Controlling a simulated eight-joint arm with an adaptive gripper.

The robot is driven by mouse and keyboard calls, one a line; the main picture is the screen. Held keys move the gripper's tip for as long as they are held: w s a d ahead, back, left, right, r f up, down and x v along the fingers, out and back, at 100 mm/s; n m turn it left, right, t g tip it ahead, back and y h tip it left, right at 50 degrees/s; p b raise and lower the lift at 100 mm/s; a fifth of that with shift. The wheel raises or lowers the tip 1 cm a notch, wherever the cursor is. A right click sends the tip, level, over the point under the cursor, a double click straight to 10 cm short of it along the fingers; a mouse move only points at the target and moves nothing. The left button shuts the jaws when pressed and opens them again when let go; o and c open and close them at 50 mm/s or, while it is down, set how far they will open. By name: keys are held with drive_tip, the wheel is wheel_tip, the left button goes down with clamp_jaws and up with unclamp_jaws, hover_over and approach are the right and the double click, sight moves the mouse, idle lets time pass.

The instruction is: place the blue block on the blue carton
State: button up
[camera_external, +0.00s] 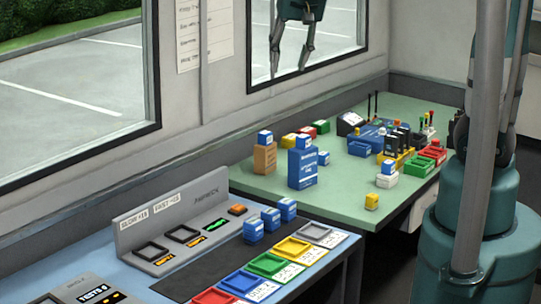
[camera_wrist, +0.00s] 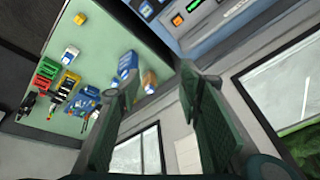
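Several blue blocks with white tops are in view, and I cannot tell which one the task means. Three stand in a row on the dark strip, the nearest blue block (camera_external: 253,231) at the front. Another blue block (camera_external: 265,138) sits on the brown carton (camera_external: 264,159). The tall blue carton (camera_external: 302,172) with a white label stands on the green table, with a blue block (camera_external: 308,142) on top. My gripper (camera_external: 289,72) hangs high before the window, apart from the blocks. In the wrist view my gripper (camera_wrist: 160,90) is open and empty.
The green table (camera_external: 345,205) also holds a white block (camera_external: 387,181) under a blue one, a yellow block (camera_external: 371,201), and red, green and yellow bins at right. Coloured trays (camera_external: 267,264) line the blue desk's front. A grey panel (camera_external: 180,215) stands behind the strip.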

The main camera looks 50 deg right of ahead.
drive_tip(key=s+a+r+n+t+y, duration=0.1)
drive_tip(key=s+a+n+t, duration=0.2)
drive_tip(key=s+a+n, duration=0.5)
drive_tip(key=s+a, duration=0.7)
drive_tip(key=s, duration=0.3)
drive_tip(key=shift+s+a+r+n+t+y, duration=0.15)
drive_tip(key=shift+s+r+n+t+y, duration=0.15)
drive_tip(key=shift+n, duration=0.1)
drive_tip(key=shift+o, duration=0.5)
